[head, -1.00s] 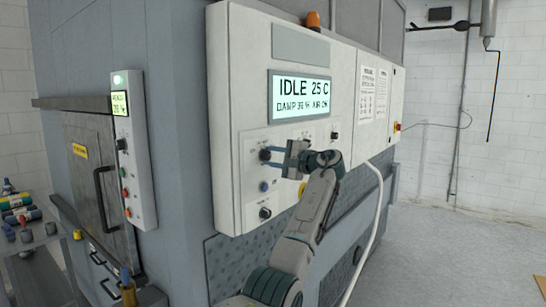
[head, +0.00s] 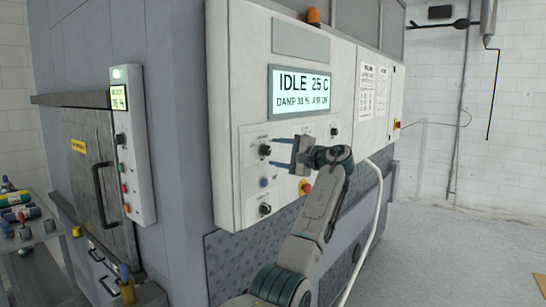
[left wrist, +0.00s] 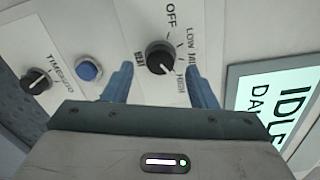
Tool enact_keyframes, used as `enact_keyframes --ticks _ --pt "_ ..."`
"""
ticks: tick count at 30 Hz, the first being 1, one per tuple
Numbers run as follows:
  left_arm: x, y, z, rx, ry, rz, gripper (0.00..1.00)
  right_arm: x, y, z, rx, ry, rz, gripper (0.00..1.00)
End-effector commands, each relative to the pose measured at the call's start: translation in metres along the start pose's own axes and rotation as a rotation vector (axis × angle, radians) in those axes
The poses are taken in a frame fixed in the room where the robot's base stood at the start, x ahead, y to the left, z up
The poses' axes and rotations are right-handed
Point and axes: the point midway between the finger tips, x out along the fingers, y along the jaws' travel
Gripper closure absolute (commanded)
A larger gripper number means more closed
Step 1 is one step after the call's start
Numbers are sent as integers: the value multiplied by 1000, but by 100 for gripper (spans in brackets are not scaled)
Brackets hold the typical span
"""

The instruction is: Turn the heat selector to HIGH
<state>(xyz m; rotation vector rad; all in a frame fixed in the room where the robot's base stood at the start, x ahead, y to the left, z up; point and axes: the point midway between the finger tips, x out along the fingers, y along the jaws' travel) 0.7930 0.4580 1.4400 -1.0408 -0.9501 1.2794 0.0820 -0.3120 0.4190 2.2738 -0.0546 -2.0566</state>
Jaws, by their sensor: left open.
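The heat selector (head: 265,150) is a round black knob on the white control panel. In the left wrist view the knob (left wrist: 160,57) has OFF, LOW, MED and HIGH printed around it, and its pale pointer mark faces the HIGH label. My left gripper (head: 272,151) is open in front of the panel, its two blue fingers pointing at the knob. In the left wrist view the fingers stand on either side of the knob, apart from it, with nothing between them. My right gripper is not in view.
A display (head: 300,93) reading IDLE 25 C is above the knob. A blue button (head: 264,182) and a timer knob (head: 265,210) are below it. A red button (head: 305,188) sits beside my arm. A white hose (head: 374,215) hangs to the right.

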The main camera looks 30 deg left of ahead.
Motion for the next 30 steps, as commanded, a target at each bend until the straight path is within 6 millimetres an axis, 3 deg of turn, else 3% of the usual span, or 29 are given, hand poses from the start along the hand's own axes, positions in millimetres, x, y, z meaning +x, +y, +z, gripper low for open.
enact_keyframes --ticks 1,6,12,30 --pt "-12 5 -2 -2 3 0 48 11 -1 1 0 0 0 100" --pt "-47 5 -2 -1 2 0 48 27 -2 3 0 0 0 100" --pt "-74 3 -1 0 1 0 48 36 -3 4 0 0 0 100" --pt "-81 1 -1 1 0 0 48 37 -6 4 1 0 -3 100"
